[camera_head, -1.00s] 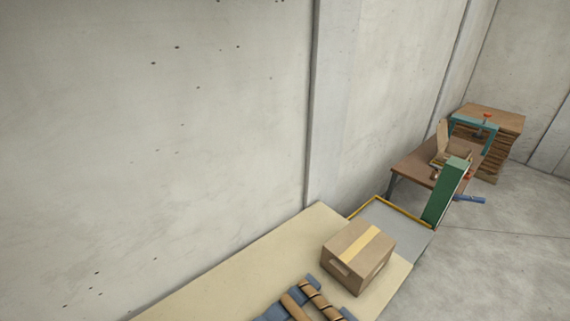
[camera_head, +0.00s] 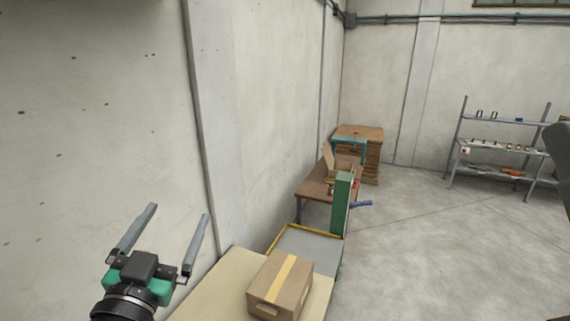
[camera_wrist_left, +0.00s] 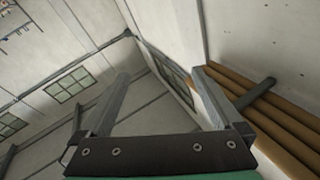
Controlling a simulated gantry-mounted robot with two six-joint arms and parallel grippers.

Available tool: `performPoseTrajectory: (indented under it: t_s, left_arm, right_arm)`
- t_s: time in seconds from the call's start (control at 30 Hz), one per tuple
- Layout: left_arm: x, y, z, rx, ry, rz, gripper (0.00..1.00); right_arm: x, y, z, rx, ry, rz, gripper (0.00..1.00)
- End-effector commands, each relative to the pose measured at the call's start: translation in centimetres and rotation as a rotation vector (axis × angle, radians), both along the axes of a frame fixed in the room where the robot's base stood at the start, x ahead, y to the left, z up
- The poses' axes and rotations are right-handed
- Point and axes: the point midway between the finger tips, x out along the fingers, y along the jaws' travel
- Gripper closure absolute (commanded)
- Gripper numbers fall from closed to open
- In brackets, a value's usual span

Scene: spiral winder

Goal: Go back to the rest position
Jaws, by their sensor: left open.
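My left gripper (camera_head: 178,232) is at the lower left of the head view, raised in front of the concrete wall. Its two grey fingers are spread apart with nothing between them. In the left wrist view the open fingers (camera_wrist_left: 172,95) point toward wall and windows, and the space between them is empty. My right gripper does not show in either view.
A taped cardboard box (camera_head: 281,284) stands on a pale table (camera_head: 215,291) at the bottom. Beyond are a green post (camera_head: 341,205), a brown workbench (camera_head: 318,188) and a wooden stack (camera_head: 360,150). A metal shelf (camera_head: 500,148) stands right, with open floor (camera_head: 430,240) before it.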

Motion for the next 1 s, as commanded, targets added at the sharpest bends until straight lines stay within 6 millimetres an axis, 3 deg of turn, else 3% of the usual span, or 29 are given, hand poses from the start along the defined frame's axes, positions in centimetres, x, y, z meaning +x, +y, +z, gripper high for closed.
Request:
performPoseTrajectory:
  t_s: [0.03, 0.1, 0.2, 0.3, 0.43, 1.0]
  left_arm:
    - [-2.1, -0.5, 4.1, -0.020, -0.102, -0.015, 0.00]
    - [-5.6, -1.0, 9.2, -0.056, -0.241, -0.038, 0.00]
    - [-11.1, -1.2, 14.7, -0.109, -0.422, -0.072, 0.00]
    - [-15.8, -1.0, 17.7, -0.159, -0.557, -0.103, 0.00]
    - [-18.9, -0.9, 19.0, -0.230, -0.633, -0.151, 0.00]
    - [-18.6, -0.9, 18.9, -0.261, -0.626, -0.166, 0.00]
  right_arm:
    - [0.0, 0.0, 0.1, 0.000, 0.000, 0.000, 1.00]
    - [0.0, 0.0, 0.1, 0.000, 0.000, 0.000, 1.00]
    - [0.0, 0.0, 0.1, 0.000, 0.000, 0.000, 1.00]
    - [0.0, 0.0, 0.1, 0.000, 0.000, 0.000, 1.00]
    - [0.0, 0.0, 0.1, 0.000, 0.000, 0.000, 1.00]
    - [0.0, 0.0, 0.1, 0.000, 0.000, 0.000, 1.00]
